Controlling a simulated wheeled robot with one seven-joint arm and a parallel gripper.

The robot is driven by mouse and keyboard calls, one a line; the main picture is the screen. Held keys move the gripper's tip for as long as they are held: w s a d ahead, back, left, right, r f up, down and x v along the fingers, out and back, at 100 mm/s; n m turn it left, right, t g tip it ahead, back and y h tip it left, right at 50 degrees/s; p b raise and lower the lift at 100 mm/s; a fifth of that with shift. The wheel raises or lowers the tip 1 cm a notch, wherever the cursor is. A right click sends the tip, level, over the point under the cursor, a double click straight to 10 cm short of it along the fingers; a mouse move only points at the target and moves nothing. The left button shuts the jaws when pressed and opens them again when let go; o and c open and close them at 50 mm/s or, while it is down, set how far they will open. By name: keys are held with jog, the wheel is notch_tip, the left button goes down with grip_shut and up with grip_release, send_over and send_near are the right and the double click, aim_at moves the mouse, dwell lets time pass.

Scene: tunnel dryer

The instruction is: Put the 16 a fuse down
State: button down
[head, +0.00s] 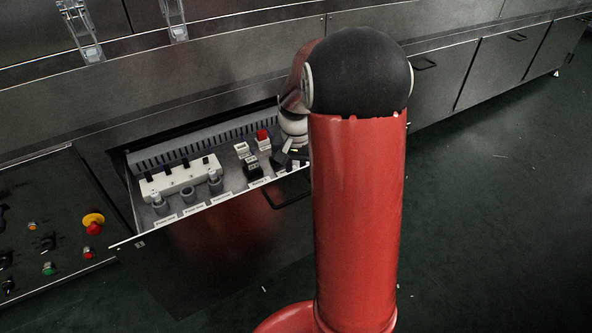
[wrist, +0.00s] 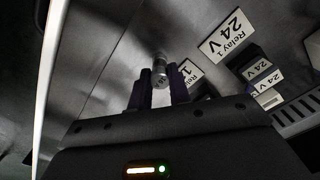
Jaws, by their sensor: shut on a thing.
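My gripper (wrist: 159,78) is shut on a small grey cylindrical fuse (wrist: 160,65) in the wrist view. The fuse's end sticks out beyond the two dark fingers, and its rating cannot be read. Behind it lies the bare metal floor of an open drawer, beside a partly covered label. Whether the fuse touches the floor cannot be told. In the head view my gripper (head: 291,155) is over the right end of the drawer (head: 225,238), partly hidden by my red arm, and the fuse cannot be made out.
The drawer holds a white fuse strip (head: 183,176), grey round holders (head: 189,195), black relays (head: 251,168) and a red-topped block (head: 263,140). In the wrist view a "Relay 1 24 V" label (wrist: 228,37) lies near relays (wrist: 257,70). A control panel (head: 60,225) stands left.

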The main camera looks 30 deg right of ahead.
jog(key=shift+f, duration=0.15)
jog(key=c, duration=1.3)
grip_release()
notch_tip(320, 180, up, 12)
jog(key=p, duration=0.2)
jog(key=s+a+r+n+t, duration=0.2)
jog(key=s+a+n, duration=0.1)
jog(key=s+a, duration=0.4)
jog(key=s+a+r+n+t, duration=0.3)
jog(key=s+a, duration=0.3)
jog(key=s, duration=0.7)
jog(key=shift+s+a+n+t, duration=0.15)
jog(key=shift+a+n+t, duration=0.2)
jog(key=shift+n, duration=0.35)
